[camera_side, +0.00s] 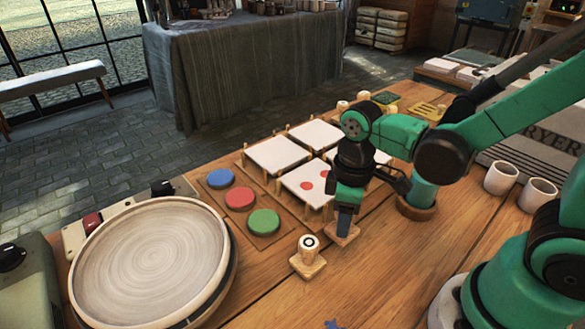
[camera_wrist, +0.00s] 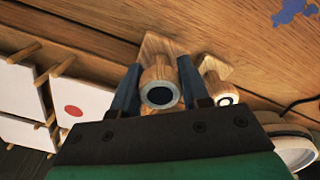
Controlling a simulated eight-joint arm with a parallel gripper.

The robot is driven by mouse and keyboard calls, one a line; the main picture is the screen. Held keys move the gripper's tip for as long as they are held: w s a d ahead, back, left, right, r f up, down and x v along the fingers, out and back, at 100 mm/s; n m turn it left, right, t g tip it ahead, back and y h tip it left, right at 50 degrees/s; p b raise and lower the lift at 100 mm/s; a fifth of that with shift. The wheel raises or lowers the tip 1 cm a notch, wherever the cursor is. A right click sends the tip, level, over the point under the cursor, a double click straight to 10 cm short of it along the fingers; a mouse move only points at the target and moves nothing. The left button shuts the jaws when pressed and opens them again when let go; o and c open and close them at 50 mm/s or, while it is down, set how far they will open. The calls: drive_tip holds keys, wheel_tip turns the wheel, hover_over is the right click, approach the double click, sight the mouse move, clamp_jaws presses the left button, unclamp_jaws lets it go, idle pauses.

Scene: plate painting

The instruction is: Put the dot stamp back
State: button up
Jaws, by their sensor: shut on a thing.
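My gripper (camera_side: 344,218) points down and is shut on the dot stamp (camera_wrist: 160,93), a pale wooden stamp with a black dot on its top. In the wrist view the stamp stands between my two fingers. A square wooden holder (camera_wrist: 155,44) lies right under it; the holder also shows in the side view (camera_side: 350,236) at my fingertips. I cannot tell whether the stamp rests fully in the holder. In the side view the fingers hide most of the stamp. A second stamp (camera_side: 308,246), marked with a ring, stands upright on its own wooden base nearby.
White tiles (camera_side: 277,154) stand on pegs behind my gripper; one tile (camera_side: 315,195) bears red dots. Blue (camera_side: 220,177), red (camera_side: 239,198) and green (camera_side: 263,222) pads lie left of them. A round wheel (camera_side: 150,262) fills the left. The front tabletop is mostly clear.

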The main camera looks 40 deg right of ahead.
drive_tip(key=shift+f, duration=1.05)
drive_tip(key=shift+f, duration=0.1)
drive_tip(key=o, duration=1)
wheel_tip(320, 180, up, 12)
drive_tip(key=shift+w+d+f+m+t, duration=0.15)
drive_tip(key=shift+w+d+m+t, duration=0.3)
drive_tip(key=shift+m+t, duration=0.75)
drive_tip(key=shift+w+d+f+m+t, duration=0.1)
drive_tip(key=shift+w+d+m+t, duration=0.15)
drive_tip(key=shift+d+m+t, duration=0.6)
drive_tip(key=shift+w+d+f+m+t, duration=0.2)
drive_tip(key=shift+w+m+t, duration=0.15)
drive_tip(key=shift+m+t, duration=1.1)
